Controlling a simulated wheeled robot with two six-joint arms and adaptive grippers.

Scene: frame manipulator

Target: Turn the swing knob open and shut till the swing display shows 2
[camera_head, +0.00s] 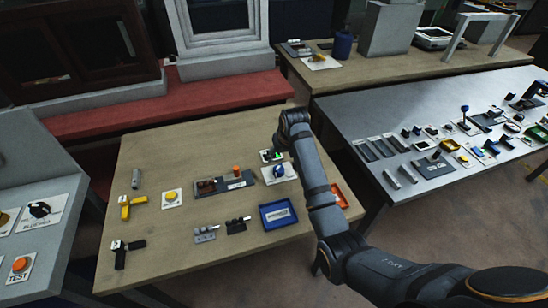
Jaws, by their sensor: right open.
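A blue knob (279,170) stands on a white plate on the wooden table, just below the end of my right arm. It looks like the swing knob, but its label is too small to read. A small dark panel with a green-lit part (271,156) sits right behind it and may be the swing display; its figure cannot be read. My right gripper (281,146) is open, close above and behind the knob and panel. Its fingers are small and dark, and I cannot tell whether they touch anything. My left gripper is not in view.
On the wooden table (150,262) are a grey block with an orange knob (236,170), a yellow button (171,197), a blue tray (278,213) and an orange tray (339,196). A metal table (345,110) with many small parts stands to the right.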

